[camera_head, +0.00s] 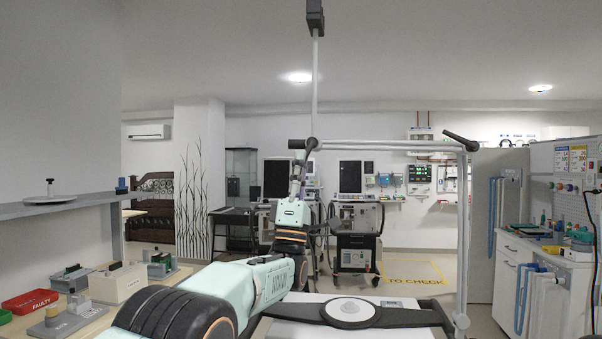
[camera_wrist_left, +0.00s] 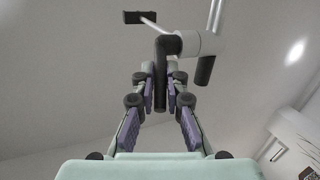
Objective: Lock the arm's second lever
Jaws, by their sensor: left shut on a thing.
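A pale grey jointed arm (camera_head: 390,146) runs across the head view, with a post (camera_head: 462,240) on the right. A dark lever (camera_head: 461,141) sits tilted at its right joint. Another dark lever (camera_head: 298,144) is at its left joint, below a thin upright rod. My left gripper (camera_head: 298,172) reaches up to this left joint from below. In the left wrist view the gripper (camera_wrist_left: 160,82) is shut on the bent black lever (camera_wrist_left: 161,72), its end between the fingertips. The grey joint (camera_wrist_left: 205,44) is just beside it. Which lever is the second cannot be read from markings.
A grey base with a round disc (camera_head: 350,311) lies low in front. A bench with a red FAULTY bin (camera_head: 30,301) and parts is at left. Ventilator carts (camera_head: 357,235) stand at the back. A white cabinet (camera_head: 535,280) is at right. The floor between is fairly clear.

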